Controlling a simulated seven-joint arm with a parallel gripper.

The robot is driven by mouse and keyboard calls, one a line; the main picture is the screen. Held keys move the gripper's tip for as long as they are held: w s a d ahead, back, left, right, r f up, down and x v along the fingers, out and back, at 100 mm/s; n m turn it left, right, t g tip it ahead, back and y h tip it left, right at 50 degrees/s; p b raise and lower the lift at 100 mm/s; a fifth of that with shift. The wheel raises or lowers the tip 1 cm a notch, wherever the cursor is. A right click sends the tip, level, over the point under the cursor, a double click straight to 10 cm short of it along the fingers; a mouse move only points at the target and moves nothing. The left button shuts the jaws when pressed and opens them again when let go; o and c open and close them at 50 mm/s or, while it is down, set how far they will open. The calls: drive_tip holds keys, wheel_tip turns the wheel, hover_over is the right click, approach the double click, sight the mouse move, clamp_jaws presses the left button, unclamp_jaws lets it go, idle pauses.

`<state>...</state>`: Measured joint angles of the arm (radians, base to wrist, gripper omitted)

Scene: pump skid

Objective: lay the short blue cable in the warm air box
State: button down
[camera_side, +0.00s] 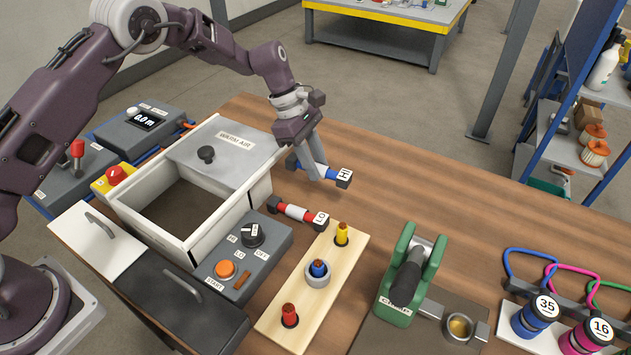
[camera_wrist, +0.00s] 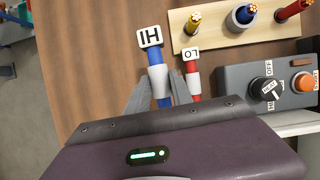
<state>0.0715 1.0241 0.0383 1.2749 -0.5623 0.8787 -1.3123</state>
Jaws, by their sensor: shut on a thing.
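The short blue cable (camera_side: 332,173) has a white sleeve around its middle and an HI tag at one end. My gripper (camera_side: 316,172) is shut on it around the white sleeve, right of the box. The cable also shows in the wrist view (camera_wrist: 154,57), between my fingers, tag pointing away. It is at or just above the table; I cannot tell which. The warm air box (camera_side: 148,224) has white walls. Its grey lid (camera_side: 226,152), labelled WARM AIR and with a black knob, covers the back part. The front part is open and looks empty.
A red cable (camera_side: 295,211) tagged LO lies close beside the blue one. A control box (camera_side: 243,262) with a dial and orange button stands against the warm air box. A wooden block (camera_side: 325,276) holds yellow, blue and red cable ends.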

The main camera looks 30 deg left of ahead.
wheel_tip(320, 180, up, 15)
drive_tip(key=s+a, duration=0.4)
drive_tip(key=a, duration=0.4)
drive_tip(key=s+a, duration=0.5)
drive_tip(key=a, duration=0.3)
drive_tip(key=s+a, duration=0.6)
drive_tip(key=s, duration=0.5)
wheel_tip(320, 180, down, 13)
drive_tip(key=shift+s+a+m, duration=0.15)
drive_tip(key=shift+m, duration=0.25)
drive_tip(key=shift+f, duration=0.25)
drive_tip(key=shift+f, duration=3.7)
